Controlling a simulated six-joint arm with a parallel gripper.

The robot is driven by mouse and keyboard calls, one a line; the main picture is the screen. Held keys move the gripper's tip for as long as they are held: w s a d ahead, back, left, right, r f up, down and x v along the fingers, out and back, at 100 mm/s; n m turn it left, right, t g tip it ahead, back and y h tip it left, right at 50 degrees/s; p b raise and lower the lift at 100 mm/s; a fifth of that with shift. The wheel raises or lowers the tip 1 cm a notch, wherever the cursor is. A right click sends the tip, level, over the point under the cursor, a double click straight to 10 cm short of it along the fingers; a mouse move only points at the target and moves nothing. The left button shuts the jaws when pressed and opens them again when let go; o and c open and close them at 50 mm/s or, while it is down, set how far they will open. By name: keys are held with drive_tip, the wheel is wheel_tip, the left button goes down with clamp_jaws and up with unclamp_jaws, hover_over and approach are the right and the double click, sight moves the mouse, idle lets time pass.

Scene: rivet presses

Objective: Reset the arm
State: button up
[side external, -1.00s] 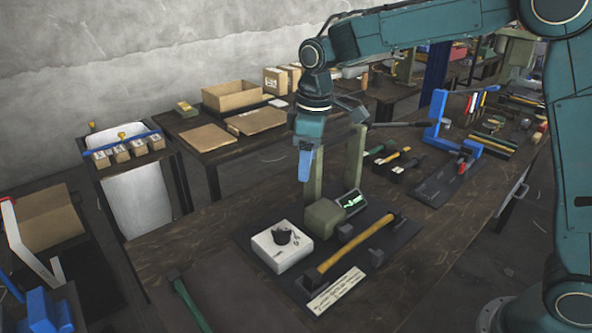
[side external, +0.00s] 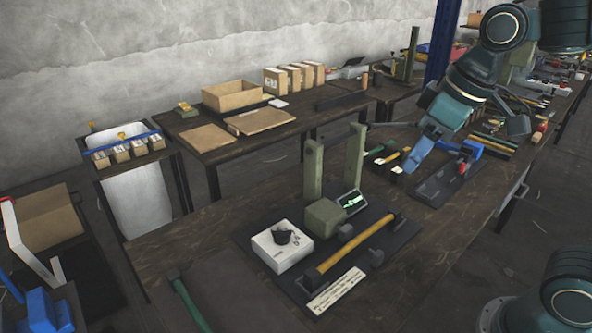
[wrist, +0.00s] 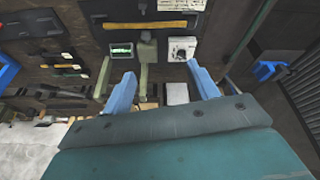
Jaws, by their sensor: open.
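My gripper (side external: 418,152) is raised above the right part of the long workbench, near the blue hand press (side external: 470,148). In the wrist view my gripper (wrist: 162,92) shows its two blue fingers spread wide apart with nothing between them. The green press station (side external: 325,212) with two upright posts and a small lit display (side external: 352,201) stands on a dark mat, away to the left of my gripper.
Several hand tools (side external: 392,157) lie on the bench below and left of my gripper. A back table (side external: 205,125) holds an open cardboard box (side external: 235,96) and flat boards. A blue post (side external: 443,45) stands behind my arm. The bench's left front is mostly clear.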

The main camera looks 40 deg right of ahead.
drive_tip(key=s+d+f+m+t, duration=0.1)
drive_tip(key=s+f+m, duration=0.1)
drive_tip(key=s, duration=0.7)
drive_tip(key=shift+d+f, duration=0.25)
drive_tip(key=shift+f, duration=0.1)
